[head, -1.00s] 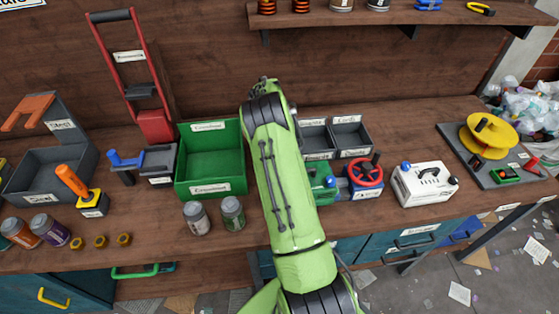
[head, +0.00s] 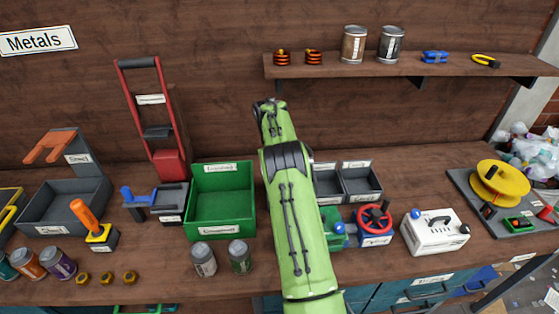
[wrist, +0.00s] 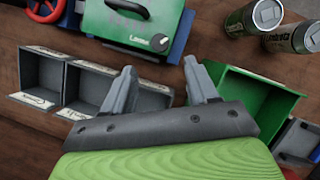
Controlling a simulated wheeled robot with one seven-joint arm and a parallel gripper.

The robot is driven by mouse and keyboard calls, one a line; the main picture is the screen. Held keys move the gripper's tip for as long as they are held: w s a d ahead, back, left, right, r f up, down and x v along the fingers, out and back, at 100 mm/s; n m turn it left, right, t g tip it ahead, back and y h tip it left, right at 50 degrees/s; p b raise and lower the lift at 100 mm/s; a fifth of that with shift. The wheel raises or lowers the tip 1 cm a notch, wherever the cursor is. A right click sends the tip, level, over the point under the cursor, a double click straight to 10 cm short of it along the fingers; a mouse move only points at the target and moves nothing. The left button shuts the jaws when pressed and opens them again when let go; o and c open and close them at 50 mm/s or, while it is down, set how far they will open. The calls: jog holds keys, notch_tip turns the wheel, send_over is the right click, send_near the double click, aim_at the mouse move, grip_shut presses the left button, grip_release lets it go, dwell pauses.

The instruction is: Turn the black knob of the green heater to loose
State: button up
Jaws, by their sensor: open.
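The green heater (head: 334,240) is mostly hidden behind my arm in the head view; a small blue part shows on its top. In the wrist view, a green box that looks like the heater (wrist: 110,28) is cut off by the top edge. The gripper is not visible in the head view.
The red handwheel on a blue base (head: 374,218) stands right of the heater, then a white box (head: 434,243). Grey bins (head: 362,186) lie behind it. The green crate (head: 221,227) and two jars (head: 239,257) are to the left. A shelf (head: 400,68) hangs above.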

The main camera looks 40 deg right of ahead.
jog(key=p+v, duration=0.6)
jog(key=p, duration=0.1)
jog(key=shift+r, duration=0.2)
jog(key=shift+f, duration=0.1)
